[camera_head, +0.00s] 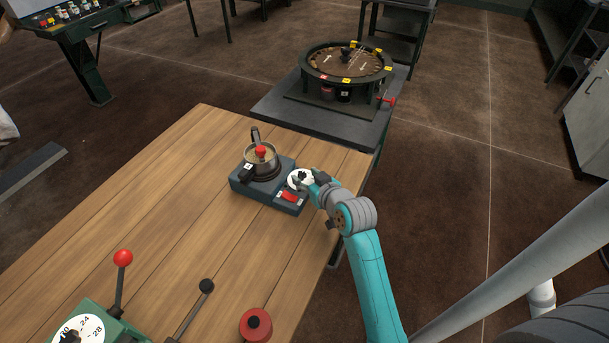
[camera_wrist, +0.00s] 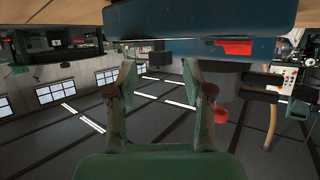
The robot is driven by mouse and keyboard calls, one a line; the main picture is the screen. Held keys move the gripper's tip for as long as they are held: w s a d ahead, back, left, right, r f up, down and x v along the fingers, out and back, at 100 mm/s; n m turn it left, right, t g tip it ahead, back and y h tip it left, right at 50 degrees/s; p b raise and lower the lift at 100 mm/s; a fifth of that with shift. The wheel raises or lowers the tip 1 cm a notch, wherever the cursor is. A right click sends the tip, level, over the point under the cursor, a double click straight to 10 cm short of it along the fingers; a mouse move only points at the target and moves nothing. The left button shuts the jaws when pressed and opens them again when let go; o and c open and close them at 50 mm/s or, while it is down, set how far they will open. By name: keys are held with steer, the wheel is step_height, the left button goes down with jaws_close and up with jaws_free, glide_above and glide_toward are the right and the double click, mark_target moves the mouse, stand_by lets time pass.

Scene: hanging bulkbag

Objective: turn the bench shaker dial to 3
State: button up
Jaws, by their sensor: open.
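The bench shaker (camera_head: 262,180) is a blue-grey unit on the wooden bench, with a round metal pot and a red-topped knob on it. Its dial (camera_head: 298,177) is a white disc with a dark knob, on the right part of the unit; my gripper partly covers it and its numbers are too small to read. A red switch (camera_head: 289,196) sits in front of the dial. My gripper (camera_head: 314,184) is at the dial's right side; contact cannot be told. In the wrist view my gripper (camera_wrist: 160,76) is open with nothing between its fingers, below the dark blue body (camera_wrist: 200,18).
The wooden bench (camera_head: 150,190) has free room left of the shaker. A round machine (camera_head: 346,68) stands on a dark table behind.

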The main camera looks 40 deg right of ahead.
steer(key=shift+x, duration=0.9)
jaws_close()
steer(key=shift+m+h, duration=0.3)
steer(key=shift+h, duration=0.1)
steer(key=shift+w+a+m+g+h, duration=0.1)
steer(key=shift+a+m+g+h, duration=0.2)
steer(key=shift+m+g+h, duration=0.55)
steer(key=m+g+h, duration=0.1)
steer(key=m+h, duration=0.1)
steer(key=m+g+h, duration=0.1)
steer(key=m+h, duration=0.1)
steer(key=shift+w+a, duration=0.15)
steer(key=shift+w, duration=0.05)
steer(key=m+g+h, duration=0.1)
steer(key=g, duration=0.1)
steer(key=m+g+h, duration=0.1)
steer(key=m, duration=0.1)
steer(key=m+g+h, duration=0.1)
steer(key=m+g, duration=0.1)
steer(key=shift+w+a+m+g, duration=0.1)
steer(key=shift+w+m+g, duration=0.15)
steer(key=shift+g, duration=0.1)
